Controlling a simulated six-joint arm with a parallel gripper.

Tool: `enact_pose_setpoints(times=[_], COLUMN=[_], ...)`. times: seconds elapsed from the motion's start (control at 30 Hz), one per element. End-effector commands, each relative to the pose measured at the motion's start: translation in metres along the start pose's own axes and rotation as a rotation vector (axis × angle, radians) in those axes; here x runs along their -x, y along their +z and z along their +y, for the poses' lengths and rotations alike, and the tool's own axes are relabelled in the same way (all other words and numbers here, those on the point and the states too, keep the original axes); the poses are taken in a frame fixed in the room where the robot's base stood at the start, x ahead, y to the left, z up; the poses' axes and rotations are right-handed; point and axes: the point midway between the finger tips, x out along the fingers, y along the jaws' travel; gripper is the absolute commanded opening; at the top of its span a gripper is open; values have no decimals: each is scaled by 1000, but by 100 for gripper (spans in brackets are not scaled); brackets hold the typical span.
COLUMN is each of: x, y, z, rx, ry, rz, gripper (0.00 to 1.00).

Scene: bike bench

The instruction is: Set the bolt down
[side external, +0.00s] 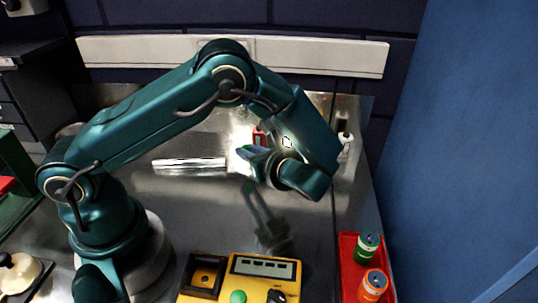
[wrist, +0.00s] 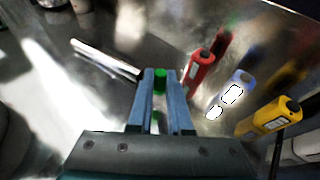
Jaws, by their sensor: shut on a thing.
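My gripper (side external: 250,155) is above the metal bench top, in the middle of the side view. In the wrist view its two blue fingers (wrist: 161,75) are shut on a small green cylindrical piece, which I take to be the bolt (wrist: 160,80). The bolt sits between the fingertips, and its lower part is partly hidden by the fingers. In the side view the bolt is too small and too covered to make out clearly.
A silver bar (side external: 190,166) lies on the bench left of my gripper. A red bottle-like thing (wrist: 200,70) and a yellow one (wrist: 270,116) stand at right in the wrist view. A yellow device (side external: 265,267) and a red tray (side external: 348,262) with green and orange cylinders are in front.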

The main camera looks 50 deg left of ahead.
Motion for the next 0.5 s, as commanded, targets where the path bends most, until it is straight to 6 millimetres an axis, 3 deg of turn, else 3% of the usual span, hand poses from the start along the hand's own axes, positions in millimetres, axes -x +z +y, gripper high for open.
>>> enact_pose_setpoints(times=[0.3,0.5], x=[-13,-15], y=[-33,-36], z=[0,0], rx=[-3,1], ry=[0,-1], rz=[-1,0], gripper=[0,0])
